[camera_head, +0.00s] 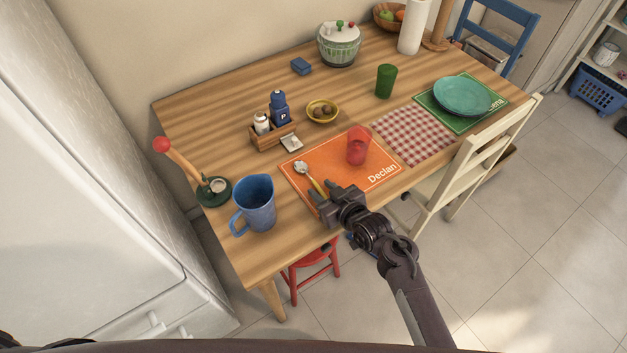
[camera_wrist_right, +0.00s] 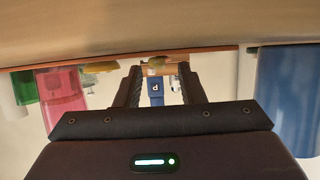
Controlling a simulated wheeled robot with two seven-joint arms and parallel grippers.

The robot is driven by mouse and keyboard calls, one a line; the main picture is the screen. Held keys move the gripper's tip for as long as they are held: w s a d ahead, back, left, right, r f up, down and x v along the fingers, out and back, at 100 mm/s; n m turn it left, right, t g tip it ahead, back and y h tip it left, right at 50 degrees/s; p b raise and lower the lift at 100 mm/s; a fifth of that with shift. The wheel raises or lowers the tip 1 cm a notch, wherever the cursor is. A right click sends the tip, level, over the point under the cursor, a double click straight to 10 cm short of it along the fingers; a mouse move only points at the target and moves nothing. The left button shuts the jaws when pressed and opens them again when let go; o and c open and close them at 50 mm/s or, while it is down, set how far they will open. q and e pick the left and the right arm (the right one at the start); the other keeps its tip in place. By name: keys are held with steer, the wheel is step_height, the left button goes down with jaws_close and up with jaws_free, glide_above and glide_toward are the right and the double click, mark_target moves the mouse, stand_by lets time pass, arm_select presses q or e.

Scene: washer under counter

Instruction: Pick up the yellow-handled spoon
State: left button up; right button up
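The yellow-handled spoon (camera_head: 312,182) lies on the orange placemat (camera_head: 375,182) marked "Declan", its pale bowl away from me and its yellow handle toward my right gripper (camera_head: 325,197). The gripper is low at the table's front edge, by the handle's near end, which it partly hides. In the right wrist view, which looks upside down, the two fingers (camera_wrist_right: 159,72) stand apart with a gap between them. I cannot tell whether the handle lies in that gap. My left gripper is out of view.
A red cup (camera_head: 358,146) stands on the placemat, right of the spoon. A blue pitcher (camera_head: 257,203) stands to the left. A wooden caddy (camera_head: 268,138) with bottles and a yellow bowl (camera_head: 322,111) are behind. A cream chair (camera_head: 478,160) is at the front right.

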steer(key=shift+w+a+f, duration=0.25)
steer(key=shift+w+a, duration=0.05)
steer(key=shift+w, duration=0.05)
jaws_close()
steer(key=shift+r, duration=0.1)
